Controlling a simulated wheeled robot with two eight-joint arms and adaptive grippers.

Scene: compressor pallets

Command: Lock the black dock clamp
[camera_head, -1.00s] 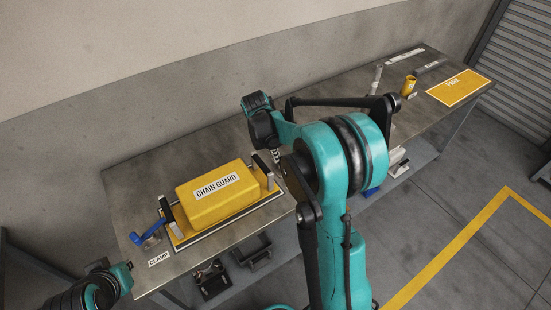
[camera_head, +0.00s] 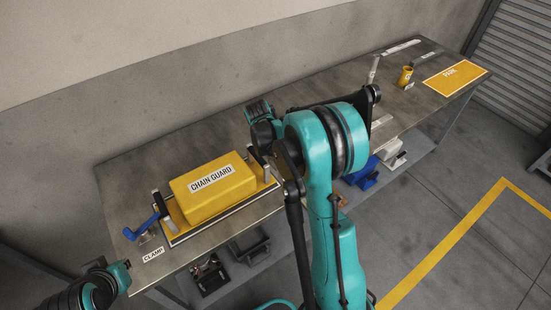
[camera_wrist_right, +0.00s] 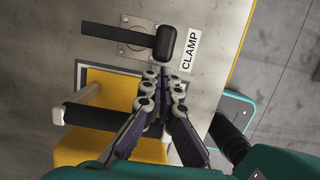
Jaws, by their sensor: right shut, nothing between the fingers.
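The black clamp handle (camera_wrist_right: 122,36), with a thick black knob, lies across a metal base plate in the right wrist view. A white CLAMP label (camera_wrist_right: 190,52) sits beside it. My right gripper (camera_wrist_right: 160,74) is shut and empty, its fingertips just below the knob; I cannot tell whether they touch it. In the head view my right arm hides this clamp and the gripper. The yellow chain guard (camera_head: 207,190) sits in its dock on the table. Another clamp with a blue handle (camera_head: 146,226) is at the dock's left end. My left gripper is out of view.
The table's front edge is close on the right there. Black bins (camera_head: 249,246) sit below.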

